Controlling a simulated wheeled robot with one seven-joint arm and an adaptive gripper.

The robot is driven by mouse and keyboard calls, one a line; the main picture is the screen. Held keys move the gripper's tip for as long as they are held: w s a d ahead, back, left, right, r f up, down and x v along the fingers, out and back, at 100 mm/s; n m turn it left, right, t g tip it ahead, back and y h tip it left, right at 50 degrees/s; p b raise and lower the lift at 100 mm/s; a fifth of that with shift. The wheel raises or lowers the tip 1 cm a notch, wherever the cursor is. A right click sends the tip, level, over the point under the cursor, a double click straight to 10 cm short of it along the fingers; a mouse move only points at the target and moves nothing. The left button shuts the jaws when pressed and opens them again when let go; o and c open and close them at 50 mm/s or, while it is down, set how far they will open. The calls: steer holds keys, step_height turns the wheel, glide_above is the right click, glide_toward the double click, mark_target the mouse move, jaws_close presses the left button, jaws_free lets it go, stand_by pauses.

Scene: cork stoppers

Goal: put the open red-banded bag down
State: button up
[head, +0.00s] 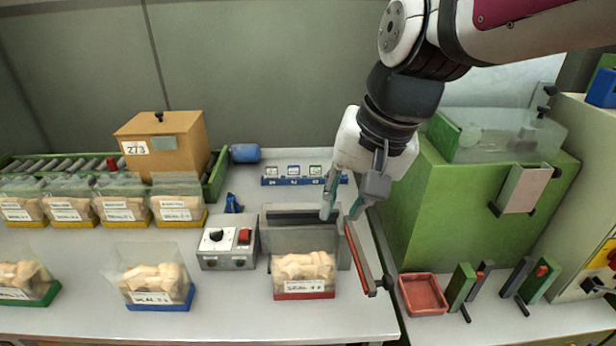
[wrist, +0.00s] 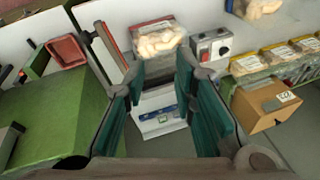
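The red-banded bag (head: 304,268) stands upright on the grey table, right in front of the grey sealer (head: 287,236). It holds pale cork stoppers and has a white label above the red band at its bottom. It also shows in the wrist view (wrist: 158,40), beyond my fingertips. My gripper (head: 342,213) is above and behind the bag, to its upper right in the head view. Its two fingers are spread with nothing between them, as the wrist view (wrist: 160,72) also shows. The gripper is apart from the bag. I cannot make out the bag's mouth clearly.
The sealer's red-edged arm (head: 358,258) is right of the bag. A control box (head: 228,241) is to the left. A blue-banded bag (head: 153,275) and several yellow-banded bags (head: 120,207) stand further left. A red tray (head: 423,294) and green machine (head: 470,210) are right.

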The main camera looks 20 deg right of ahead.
steer(key=s+n+t+h, duration=0.1)
steer(key=s+n, duration=0.5)
steer(key=s, duration=0.1)
steer(key=shift+s+d+r+t, duration=0.25)
steer(key=shift+d+r+t, duration=0.05)
steer(key=shift+r, duration=0.15)
steer(key=shift+c, duration=0.2)
